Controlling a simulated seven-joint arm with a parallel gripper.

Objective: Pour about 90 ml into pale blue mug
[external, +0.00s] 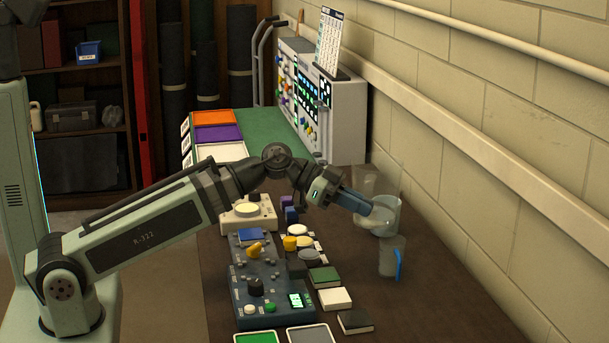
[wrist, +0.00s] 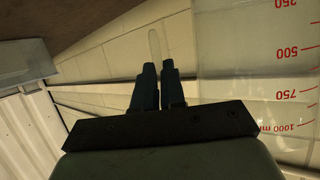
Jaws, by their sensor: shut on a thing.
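My gripper (external: 366,207) points right and down over the dark bench. Its fingers (wrist: 160,75) are close together in the wrist view, with a pale narrow strip at their tips. A clear measuring vessel (wrist: 270,75) with red marks up to 1000 ml fills the right of that view; the strip looks like its handle. In the external view, a pale bluish clear vessel (external: 390,207) is at the fingertips. A translucent cup with a bright blue handle (external: 388,258) stands nearer the camera. I cannot tell for certain which is the pale blue mug, nor any liquid level.
A blue control box (external: 240,290) with knobs and several small books and discs lie left of the cup. Another clear shape (external: 364,178) shows behind the gripper. A block wall (external: 490,130) bounds the bench on the right. The bench front right is bare.

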